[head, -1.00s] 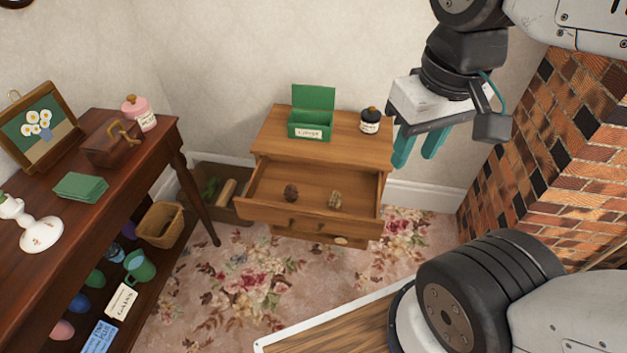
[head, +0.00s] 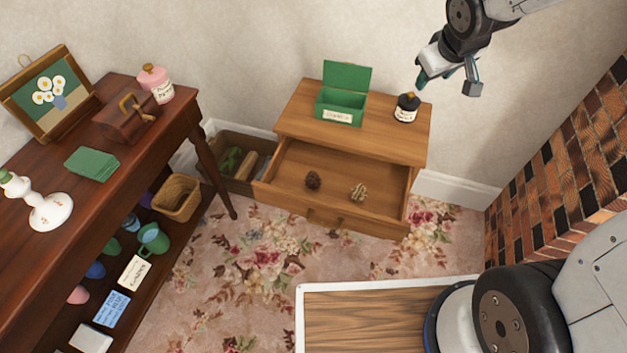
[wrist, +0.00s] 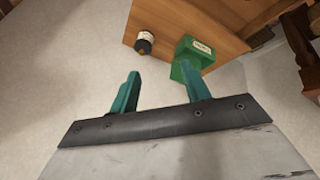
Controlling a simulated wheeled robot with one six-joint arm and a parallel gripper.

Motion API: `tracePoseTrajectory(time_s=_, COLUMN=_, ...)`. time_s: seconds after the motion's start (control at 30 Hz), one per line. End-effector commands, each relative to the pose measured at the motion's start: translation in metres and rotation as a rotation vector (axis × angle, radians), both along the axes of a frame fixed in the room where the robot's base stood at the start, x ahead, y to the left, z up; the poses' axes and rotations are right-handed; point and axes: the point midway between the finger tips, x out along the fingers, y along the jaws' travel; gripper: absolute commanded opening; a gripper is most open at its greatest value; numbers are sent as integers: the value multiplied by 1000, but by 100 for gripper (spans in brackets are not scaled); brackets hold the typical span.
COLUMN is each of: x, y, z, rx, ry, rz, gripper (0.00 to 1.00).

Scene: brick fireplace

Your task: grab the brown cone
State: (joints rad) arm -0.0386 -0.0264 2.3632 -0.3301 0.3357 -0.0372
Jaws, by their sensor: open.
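The brown cone (head: 313,180) is a small dark pine cone lying in the open drawer (head: 290,200) of the small wooden cabinet. A paler, yellowish knobbly piece (head: 358,192) lies to its right in the same drawer. My gripper (head: 432,78) is open and empty, high up near the wall, to the upper right of the cabinet and apart from the cone. In the wrist view its two teal fingers (wrist: 160,72) stand apart with nothing between them. The cone is not visible in the wrist view.
On the cabinet top (head: 380,140) stand an open green box (head: 342,113) and a dark-lidded jar (head: 406,107); both show in the wrist view. A dark wooden table (head: 150,150) is at left, a brick fireplace (head: 560,170) at right. Floral carpet lies before the drawer.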

Motion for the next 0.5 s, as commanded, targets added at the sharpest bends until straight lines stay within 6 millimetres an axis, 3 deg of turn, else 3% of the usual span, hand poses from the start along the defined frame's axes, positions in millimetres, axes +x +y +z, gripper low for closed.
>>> tracePoseTrajectory(time_s=0.03, x=21, y=6, z=-22, rx=-2, ry=-14, rz=47, gripper=47)
tracePoseTrajectory(time_s=0.1, x=47, y=16, z=-48, rx=2, ry=-51, rz=113, gripper=47)
tracePoseTrajectory(time_s=0.2, x=79, y=34, z=-89, rx=20, ry=-101, rz=213, gripper=47)
tracePoseTrajectory(time_s=0.37, x=112, y=70, z=-160, rx=88, ry=-175, rz=373, gripper=47)
tracePoseTrajectory(time_s=0.5, x=120, y=106, z=-227, rx=180, ry=-233, rz=507, gripper=47)
